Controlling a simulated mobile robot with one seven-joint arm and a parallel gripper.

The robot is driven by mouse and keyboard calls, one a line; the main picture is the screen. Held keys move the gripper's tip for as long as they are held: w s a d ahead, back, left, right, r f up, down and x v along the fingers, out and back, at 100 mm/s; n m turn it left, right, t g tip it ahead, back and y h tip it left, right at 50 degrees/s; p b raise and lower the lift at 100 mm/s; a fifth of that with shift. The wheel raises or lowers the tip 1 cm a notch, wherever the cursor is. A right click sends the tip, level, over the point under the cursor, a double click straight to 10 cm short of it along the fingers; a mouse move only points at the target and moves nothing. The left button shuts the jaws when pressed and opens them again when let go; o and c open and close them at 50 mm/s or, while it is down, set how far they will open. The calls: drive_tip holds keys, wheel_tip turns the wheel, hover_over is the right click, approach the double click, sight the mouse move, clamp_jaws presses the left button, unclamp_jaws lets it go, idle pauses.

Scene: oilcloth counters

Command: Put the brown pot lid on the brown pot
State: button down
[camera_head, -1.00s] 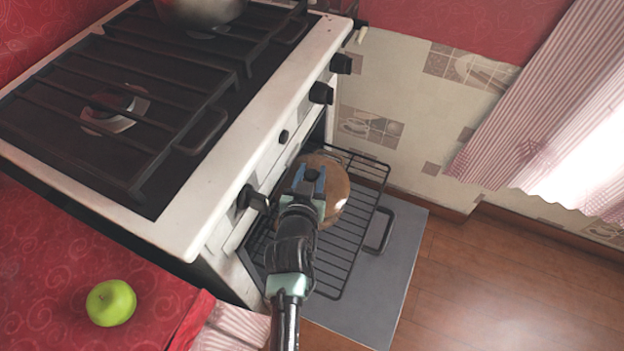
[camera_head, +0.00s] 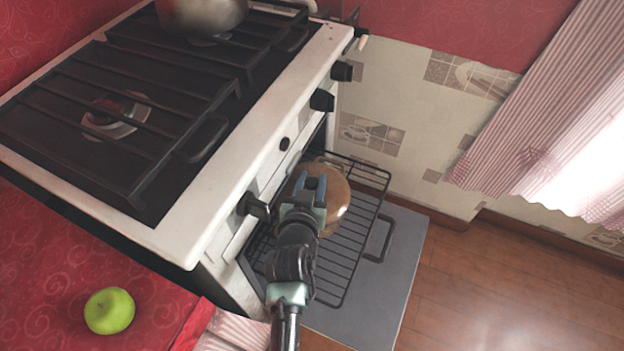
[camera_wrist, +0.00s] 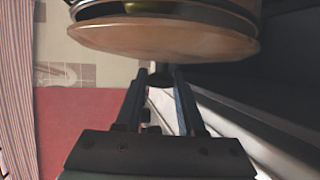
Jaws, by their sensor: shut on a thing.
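My gripper (camera_head: 314,184) is over the pulled-out oven rack, shut on the knob of the brown pot lid (camera_head: 334,190). In the wrist view the lid (camera_wrist: 160,38) is a brown disc seen nearly edge-on, with its dark knob between my fingertips (camera_wrist: 160,85). A rounded vessel with a shiny rim, apparently the brown pot (camera_wrist: 215,4), shows partly just beyond the lid, cut off by the picture's top. The lid and my gripper hide most of it in the head view. I cannot tell whether lid and pot touch.
The wire oven rack (camera_head: 347,262) juts out above the lowered grey oven door (camera_head: 385,285). The white stove (camera_head: 235,140) with knobs stands close on the left. A metal pot (camera_head: 205,14) is on its far burner. A green apple (camera_head: 109,311) lies on the red counter. Floor at right is clear.

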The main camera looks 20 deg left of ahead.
drive_tip(key=shift+f, duration=0.25)
drive_tip(key=shift+c, duration=2.2)
unclamp_jaws()
drive_tip(key=shift+r+p, duration=2.45)
drive_tip(key=shift+r, duration=0.55)
